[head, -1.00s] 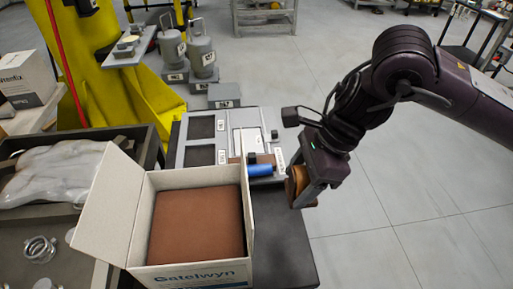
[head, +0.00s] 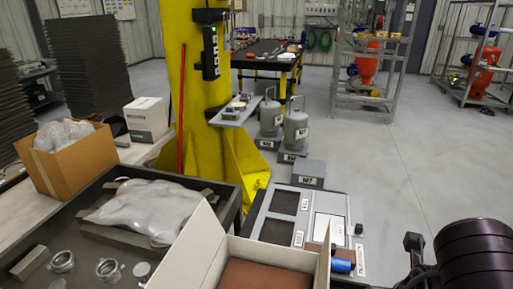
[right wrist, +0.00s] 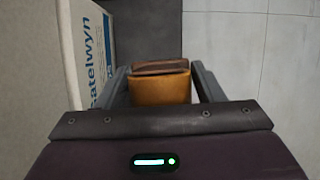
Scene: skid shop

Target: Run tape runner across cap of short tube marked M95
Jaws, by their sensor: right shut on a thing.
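My right gripper (right wrist: 159,78) is shut on a tan and dark-brown block-like thing (right wrist: 161,89), perhaps the tape runner, beside the white carton. My left gripper is out of view.
An open white carton (head: 190,250) stands in front. A tray (head: 228,212) with a plastic-wrapped bundle is at left. A yellow column (head: 215,150) rises behind.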

